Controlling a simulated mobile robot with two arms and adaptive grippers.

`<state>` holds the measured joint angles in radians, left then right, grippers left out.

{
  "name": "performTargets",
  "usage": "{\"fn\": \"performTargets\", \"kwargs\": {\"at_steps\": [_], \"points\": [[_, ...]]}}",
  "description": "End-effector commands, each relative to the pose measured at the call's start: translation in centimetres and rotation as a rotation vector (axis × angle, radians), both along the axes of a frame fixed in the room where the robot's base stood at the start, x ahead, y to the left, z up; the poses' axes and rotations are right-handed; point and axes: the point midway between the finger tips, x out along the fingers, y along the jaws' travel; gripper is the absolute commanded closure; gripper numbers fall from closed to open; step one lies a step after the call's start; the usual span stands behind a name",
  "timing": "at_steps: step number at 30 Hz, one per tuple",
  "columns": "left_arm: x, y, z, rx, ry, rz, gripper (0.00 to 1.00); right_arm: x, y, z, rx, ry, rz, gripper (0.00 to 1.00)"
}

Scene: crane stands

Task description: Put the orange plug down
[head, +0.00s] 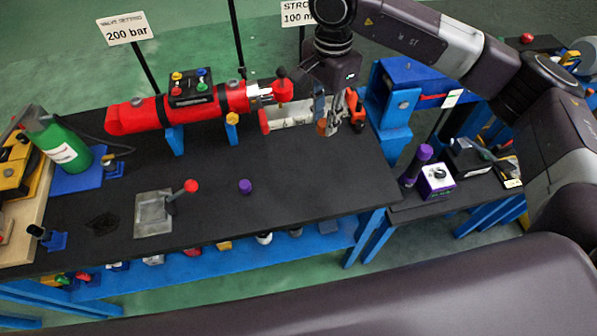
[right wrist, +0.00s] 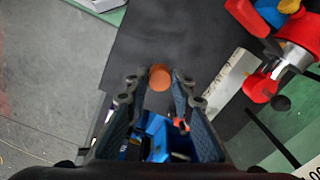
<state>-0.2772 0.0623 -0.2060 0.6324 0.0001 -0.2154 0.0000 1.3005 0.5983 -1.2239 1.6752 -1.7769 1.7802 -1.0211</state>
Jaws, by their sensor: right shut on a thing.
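The orange plug (right wrist: 160,77) is a small round piece between the fingertips of my right gripper in the right wrist view. In the head view the plug (head: 322,128) shows at the lower end of my right gripper (head: 331,118), over the right part of the black table top (head: 290,175). My right gripper (right wrist: 159,85) is shut on the plug. I cannot tell whether the plug touches the table. My left gripper is not in view.
A red cylinder (head: 140,117) lies on blue supports, left of my right gripper. A pale channel-shaped piece (head: 291,112) is close beside the gripper. A blue stand (head: 392,105) is on its right. A purple plug (head: 245,186) stands mid-table with bare surface around it.

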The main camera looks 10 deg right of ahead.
Motion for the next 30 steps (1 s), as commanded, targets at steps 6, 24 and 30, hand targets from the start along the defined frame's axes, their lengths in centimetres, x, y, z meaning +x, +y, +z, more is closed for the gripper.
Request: {"fn": "performTargets", "kwargs": {"at_steps": [6, 24, 30], "points": [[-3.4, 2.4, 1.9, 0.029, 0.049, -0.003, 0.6, -0.3, -0.1, -5.5, -0.002, 0.009, 0.001, 1.0], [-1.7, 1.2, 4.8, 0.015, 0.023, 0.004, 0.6, -0.3, -0.1, -15.8, -0.001, 0.005, 0.004, 1.0], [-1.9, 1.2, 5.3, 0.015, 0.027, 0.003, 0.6, -0.1, 0.0, -18.2, -0.001, 0.002, 0.004, 1.0]]}}
